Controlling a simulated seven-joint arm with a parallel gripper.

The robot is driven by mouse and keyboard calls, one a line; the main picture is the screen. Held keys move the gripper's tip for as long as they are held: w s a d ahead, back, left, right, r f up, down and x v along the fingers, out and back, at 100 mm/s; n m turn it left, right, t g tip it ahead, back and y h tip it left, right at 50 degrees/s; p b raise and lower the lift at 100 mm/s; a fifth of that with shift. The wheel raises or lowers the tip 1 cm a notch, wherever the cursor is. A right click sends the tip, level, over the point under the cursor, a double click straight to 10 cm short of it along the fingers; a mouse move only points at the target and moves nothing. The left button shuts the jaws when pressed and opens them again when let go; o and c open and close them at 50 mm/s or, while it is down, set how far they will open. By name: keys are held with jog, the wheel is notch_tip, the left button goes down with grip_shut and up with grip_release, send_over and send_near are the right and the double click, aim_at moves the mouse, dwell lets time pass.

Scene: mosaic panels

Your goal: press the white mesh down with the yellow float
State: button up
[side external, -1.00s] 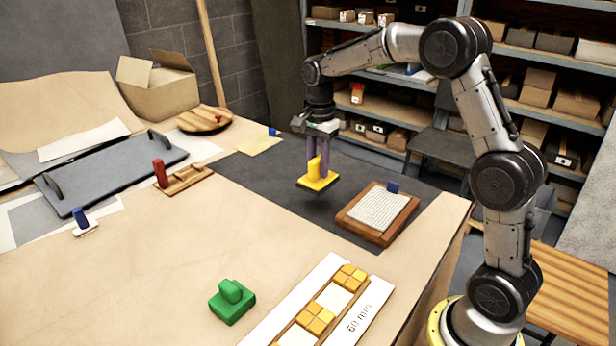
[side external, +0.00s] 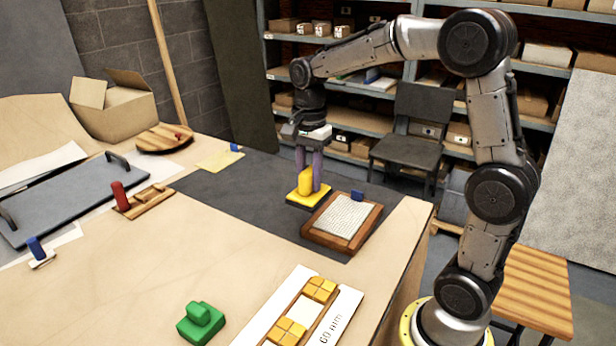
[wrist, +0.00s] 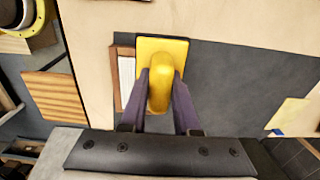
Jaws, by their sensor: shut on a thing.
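The yellow float (side external: 306,186) is a flat plate with a rounded handle on top. My gripper (side external: 309,172) is shut on its handle, and the float hangs roughly level. In the wrist view the float (wrist: 172,50) sits between my two purple fingers (wrist: 160,92). The white mesh (side external: 344,216) lies in a brown wooden frame (side external: 317,236) with a blue tab at its back edge. In the side view the float is just left of and behind the frame. In the wrist view it hides most of the mesh (wrist: 127,80). Its exact height above the mat is unclear.
A dark mat (side external: 240,200) lies under the frame. A green block float (side external: 201,322) and a panel with yellow tiles (side external: 303,312) are at the front. A red-handled wooden tool (side external: 122,197) and a grey board (side external: 70,200) lie to the left.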

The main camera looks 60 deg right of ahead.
grip_shut()
jog(key=shift+w, duration=0.1)
jog(key=shift+d+f+n, duration=0.15)
jog(key=shift+f+n, duration=0.1)
jog(key=shift+n, duration=0.15)
jog(key=shift+m, duration=0.4)
jog(key=shift+s+d+f, duration=0.75)
jog(key=shift+d+f, duration=0.35)
jog(key=shift+f, duration=0.25)
jog(key=shift+s+d+f, duration=0.75)
jog(key=shift+d+f, duration=0.4)
jog(key=shift+f, duration=0.25)
jog(key=shift+s+d+f, duration=0.75)
jog(key=shift+d+f, duration=0.35)
jog(key=shift+f, duration=0.25)
jog(key=shift+f, duration=0.55)
notch_tip(320, 180, up, 7)
